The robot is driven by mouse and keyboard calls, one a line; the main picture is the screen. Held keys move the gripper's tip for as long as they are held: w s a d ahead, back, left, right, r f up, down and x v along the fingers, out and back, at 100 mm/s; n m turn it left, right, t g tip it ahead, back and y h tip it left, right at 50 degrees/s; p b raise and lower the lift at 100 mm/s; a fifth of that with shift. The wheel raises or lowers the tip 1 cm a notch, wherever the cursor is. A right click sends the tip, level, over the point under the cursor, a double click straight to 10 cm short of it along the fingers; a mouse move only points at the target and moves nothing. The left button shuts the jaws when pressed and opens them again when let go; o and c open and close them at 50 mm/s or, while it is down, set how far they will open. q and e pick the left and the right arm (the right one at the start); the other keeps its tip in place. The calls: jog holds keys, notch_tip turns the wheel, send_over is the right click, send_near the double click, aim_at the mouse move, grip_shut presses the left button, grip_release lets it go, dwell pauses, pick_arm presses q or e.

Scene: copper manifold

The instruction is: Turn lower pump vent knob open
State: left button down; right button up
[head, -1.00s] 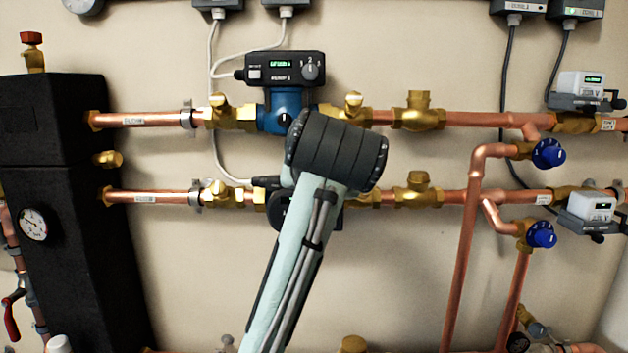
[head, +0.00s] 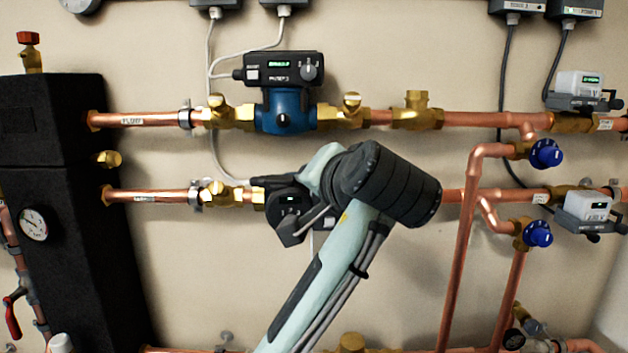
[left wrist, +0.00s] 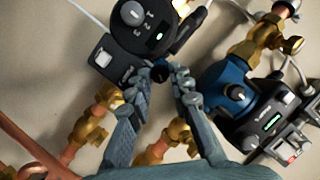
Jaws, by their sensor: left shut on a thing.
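The lower pump (head: 280,203) sits on the lower copper pipe, with its dark control box partly showing behind my left arm in the head view. In the left wrist view its round dial (left wrist: 131,13) and small green display are near the top. Its small black vent knob (left wrist: 160,73) is between the fingertips of my left gripper (left wrist: 161,77). The two grey fingers are shut on the knob from both sides. In the head view my arm hides most of that pump, the knob and the gripper. My right gripper is not in view.
The upper pump (head: 285,108) with a blue body is close above and shows beside my gripper in the wrist view (left wrist: 238,93). Brass valves (head: 221,194) flank the pumps. Blue knobs (head: 545,153) and vertical copper pipes (head: 463,240) stand right. A black cabinet (head: 100,260) stands left.

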pick_arm(q)
jog(key=c, duration=1.4)
grip_release()
jog(key=shift+o, duration=0.2)
jog(key=v, duration=0.7)
jog(key=shift+s+r, duration=0.15)
jog(key=shift+s, duration=0.05)
jog(key=shift+d, duration=0.1)
